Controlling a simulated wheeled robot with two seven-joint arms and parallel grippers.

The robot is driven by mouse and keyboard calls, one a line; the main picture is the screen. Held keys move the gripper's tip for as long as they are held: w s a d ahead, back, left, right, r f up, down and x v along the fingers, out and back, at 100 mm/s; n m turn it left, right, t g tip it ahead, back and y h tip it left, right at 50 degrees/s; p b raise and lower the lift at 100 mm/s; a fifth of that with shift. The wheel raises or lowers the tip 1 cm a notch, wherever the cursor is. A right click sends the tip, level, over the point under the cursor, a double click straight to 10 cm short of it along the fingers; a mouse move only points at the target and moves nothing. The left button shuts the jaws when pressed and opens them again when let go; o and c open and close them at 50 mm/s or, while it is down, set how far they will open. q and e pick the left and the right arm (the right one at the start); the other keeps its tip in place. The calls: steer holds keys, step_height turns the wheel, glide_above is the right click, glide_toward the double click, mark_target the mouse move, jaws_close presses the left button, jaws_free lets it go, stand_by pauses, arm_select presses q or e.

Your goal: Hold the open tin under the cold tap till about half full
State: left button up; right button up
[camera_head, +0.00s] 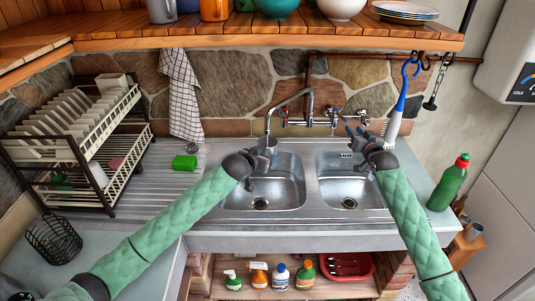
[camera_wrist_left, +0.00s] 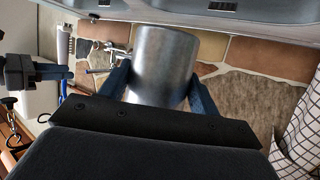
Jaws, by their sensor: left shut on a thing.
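The tin (camera_head: 267,146) is a plain metal cylinder in my left gripper (camera_head: 263,155), over the left sink bowl's back edge. In the left wrist view the tin (camera_wrist_left: 163,65) sits between the two fingers; its inside and any water level are hidden. The curved tap spout (camera_head: 290,97) ends just above the tin in the head view. I cannot make out a stream. The tap has a red-marked side (camera_head: 285,122) and another handle (camera_head: 361,117) to the right. My right gripper (camera_head: 357,138) is near that right handle; contact and finger opening are unclear.
The left bowl (camera_head: 285,193) and right bowl (camera_head: 335,187) look empty. A green sponge (camera_head: 184,162) lies on the drainer, left of my left gripper. A blue-handled brush (camera_head: 396,115) hangs close to my right gripper. A green bottle (camera_head: 448,184) stands at right.

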arm_select(q)
steer(key=shift+s+r+p, duration=0.1)
steer(key=shift+s+p, duration=1.85)
steer(key=shift+s, duration=3.6)
